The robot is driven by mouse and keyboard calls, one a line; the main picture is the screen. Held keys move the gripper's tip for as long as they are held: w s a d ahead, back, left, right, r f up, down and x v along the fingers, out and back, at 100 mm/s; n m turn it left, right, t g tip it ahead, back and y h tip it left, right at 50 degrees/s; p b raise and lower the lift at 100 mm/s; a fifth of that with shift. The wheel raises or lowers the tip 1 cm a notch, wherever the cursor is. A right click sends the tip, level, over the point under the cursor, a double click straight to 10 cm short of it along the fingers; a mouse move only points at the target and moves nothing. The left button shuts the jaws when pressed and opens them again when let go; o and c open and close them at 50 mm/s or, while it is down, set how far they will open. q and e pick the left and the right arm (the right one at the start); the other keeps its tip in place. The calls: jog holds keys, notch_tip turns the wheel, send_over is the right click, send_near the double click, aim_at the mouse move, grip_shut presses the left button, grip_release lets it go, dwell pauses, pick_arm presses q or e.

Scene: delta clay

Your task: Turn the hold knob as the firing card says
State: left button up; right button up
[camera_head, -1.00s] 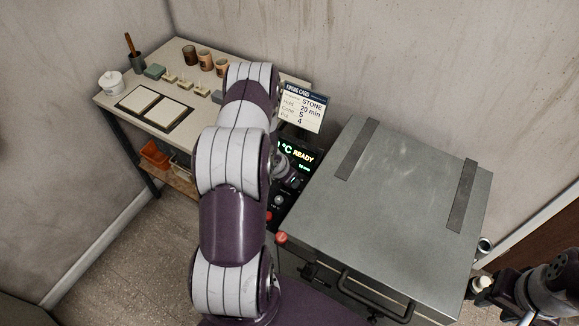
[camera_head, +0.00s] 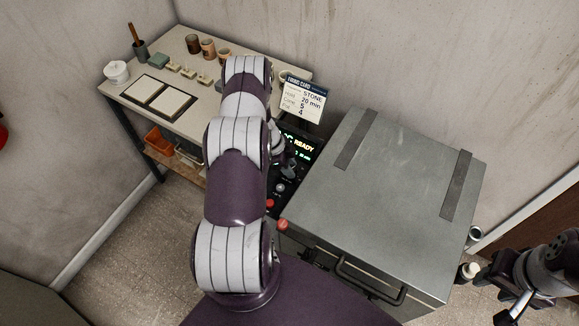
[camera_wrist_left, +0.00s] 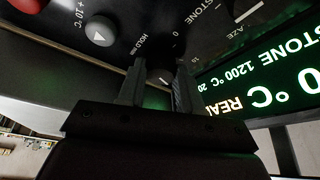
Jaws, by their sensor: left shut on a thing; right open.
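The firing card (camera_head: 303,99) stands behind the kiln's control panel and reads STONE, hold 20 min, cone 5, with a 4 below. The hold knob (camera_wrist_left: 160,76) is a dark knob by the HOLD MIN label in the left wrist view. My left gripper (camera_wrist_left: 156,92) is shut on it, one finger on each side; the fingers hide part of its dial. The lit display (camera_wrist_left: 268,80) appears upside down there and shows STONE, 1200 °C, 20 and READY, cut at the edge. My right gripper (camera_head: 508,300) is open and empty, right of the kiln.
The grey kiln (camera_head: 390,190) with its lid handle (camera_head: 370,285) is right of my left arm. A red button (camera_head: 283,224) is at the panel's front corner. A worktable (camera_head: 190,65) with cups, tiles and a jar stands behind at left. Bins sit on its shelf.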

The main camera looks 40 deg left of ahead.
pick_arm(q)
jog(key=shift+m+b, duration=0.3)
jog(key=shift+m, duration=0.5)
jog(key=shift+g, duration=0.3)
jog(key=o, duration=1)
jog(key=b+v, duration=0.2)
jog(key=v, duration=1)
jog(key=shift+a+r, duration=0.3)
